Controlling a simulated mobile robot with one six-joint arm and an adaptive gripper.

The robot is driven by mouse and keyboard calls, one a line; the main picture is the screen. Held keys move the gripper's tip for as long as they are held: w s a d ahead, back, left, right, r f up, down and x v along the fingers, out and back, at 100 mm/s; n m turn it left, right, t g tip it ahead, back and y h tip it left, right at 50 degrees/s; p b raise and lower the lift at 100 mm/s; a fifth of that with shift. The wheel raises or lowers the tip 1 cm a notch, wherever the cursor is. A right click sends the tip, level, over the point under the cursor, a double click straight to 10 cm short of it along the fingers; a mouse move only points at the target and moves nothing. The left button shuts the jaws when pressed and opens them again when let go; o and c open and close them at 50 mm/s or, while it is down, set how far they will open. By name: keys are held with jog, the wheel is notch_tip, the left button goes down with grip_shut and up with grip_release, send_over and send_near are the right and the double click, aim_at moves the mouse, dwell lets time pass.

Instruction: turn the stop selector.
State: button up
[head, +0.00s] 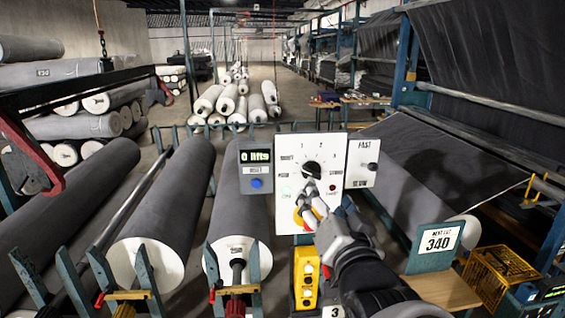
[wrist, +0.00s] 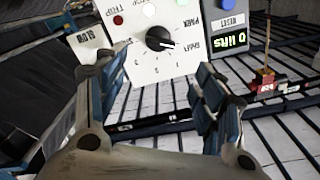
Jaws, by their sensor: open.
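The stop selector is a round black knob (head: 312,169) on a white panel (head: 337,146) with numbers and words around it. In the wrist view the knob (wrist: 158,38) shows upside down, with its light pointer mark towards the printed "Shift". My gripper (head: 308,188) is just below and in front of the knob in the head view, covering part of the lower panel. In the wrist view my gripper (wrist: 158,72) has its two fingers wide apart with nothing between them. The knob lies beyond the fingertips, apart from them as far as I can see.
A counter box (head: 256,157) reading "0 lifts", with a blue button, adjoins the panel's left. A FAST/SLOW switch plate (head: 363,162) is on its right. A yellow button box (head: 306,272) stands below. Large grey rolls (head: 172,205) lie at left; a "340" card (head: 437,241) stands at right.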

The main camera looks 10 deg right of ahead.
aim_at(312, 174)
jog(key=w+p, duration=0.3)
jog(key=w, duration=0.8)
jog(key=shift+w, duration=0.4)
jog(key=shift+c, duration=0.4)
jog(key=c, duration=1)
